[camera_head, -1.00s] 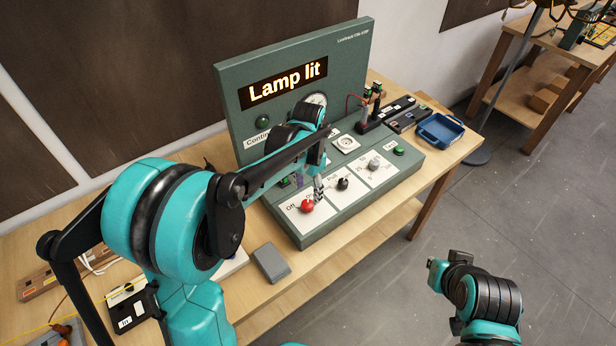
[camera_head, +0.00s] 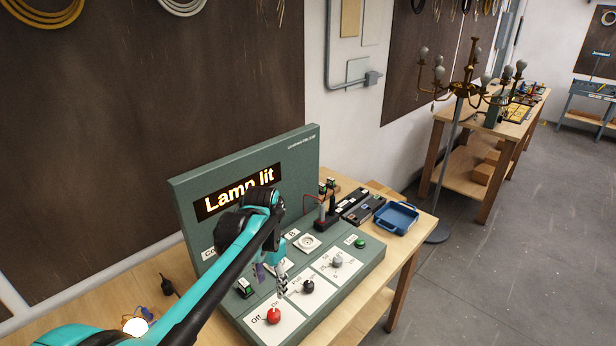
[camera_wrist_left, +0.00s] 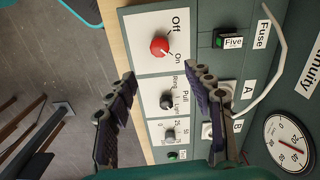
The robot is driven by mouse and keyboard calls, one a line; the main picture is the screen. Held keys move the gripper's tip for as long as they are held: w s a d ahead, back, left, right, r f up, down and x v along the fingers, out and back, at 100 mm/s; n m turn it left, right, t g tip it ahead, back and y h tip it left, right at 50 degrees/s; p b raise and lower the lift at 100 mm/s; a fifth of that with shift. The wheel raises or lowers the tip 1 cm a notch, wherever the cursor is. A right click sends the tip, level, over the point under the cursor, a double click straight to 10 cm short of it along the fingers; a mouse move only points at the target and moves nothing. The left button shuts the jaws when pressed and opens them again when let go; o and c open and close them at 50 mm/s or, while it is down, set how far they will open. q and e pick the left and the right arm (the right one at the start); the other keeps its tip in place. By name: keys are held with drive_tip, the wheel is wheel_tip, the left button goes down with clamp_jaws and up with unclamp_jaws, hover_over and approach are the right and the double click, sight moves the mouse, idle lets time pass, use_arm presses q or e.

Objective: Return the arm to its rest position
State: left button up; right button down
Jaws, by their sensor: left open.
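My left arm comes in from the lower left in the head view. Its gripper (camera_head: 271,277) hangs over the green test panel (camera_head: 340,297), near the red knob (camera_head: 273,315). In the left wrist view, the two fingers of this gripper (camera_wrist_left: 162,95) are spread with nothing between them. The red knob (camera_wrist_left: 159,46) and a black knob (camera_wrist_left: 166,101) show past them, apart from the fingers. The panel's display (camera_head: 238,191) reads "Lamp lit", partly covered by my arm. My right gripper is out of view.
A blue tray (camera_head: 397,219) and dark boxes (camera_head: 357,207) are at the bench's right end. A chandelier on a stand (camera_head: 459,90) rises beside another wooden bench (camera_head: 508,128). A white cable (camera_wrist_left: 277,70) curves over the panel. The floor at right is clear.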

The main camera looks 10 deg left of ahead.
use_arm(q)
drive_tip(key=s+a+f+n+t+b, duration=0.1)
drive_tip(key=s+f+n+t+b, duration=0.2)
drive_tip(key=s, duration=0.5)
drive_tip(key=s+a+f+n+t+b, duration=0.1)
drive_tip(key=s+f+n+t+b, duration=0.2)
drive_tip(key=s, duration=0.6)
drive_tip(key=shift+a+f+t, duration=0.35)
drive_tip(key=shift+f+t, duration=0.15)
drive_tip(key=shift+f, duration=0.15)
drive_tip(key=shift+s, duration=0.1)
